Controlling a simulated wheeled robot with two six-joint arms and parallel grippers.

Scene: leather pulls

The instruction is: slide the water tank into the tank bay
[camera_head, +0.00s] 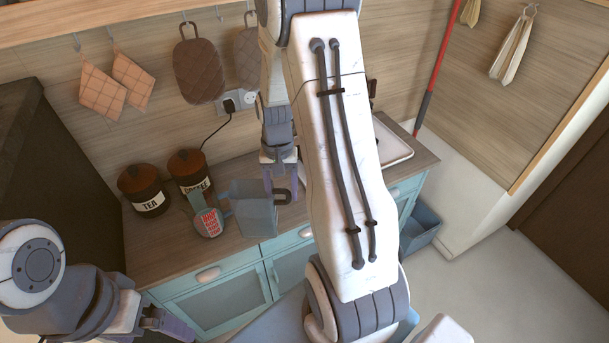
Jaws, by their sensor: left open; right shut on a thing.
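A blue-grey, jug-like container (254,212), which looks like the water tank, stands upright on or just above the wooden counter. A dark loop handle (284,198) is at its right side. My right gripper (280,186) reaches down at this handle from above, its fingers shut on it as far as I can see. My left gripper (178,326) is low at the front left, open and empty, away from the counter top. I cannot make out the tank bay; my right arm covers much of the counter's right part.
A tea canister (145,191) and a coffee canister (190,172) stand left of the container. A red-and-white labelled item (208,222) is close beside it. A white tray or sink edge (394,147) shows at right. The counter's front left (160,258) is clear.

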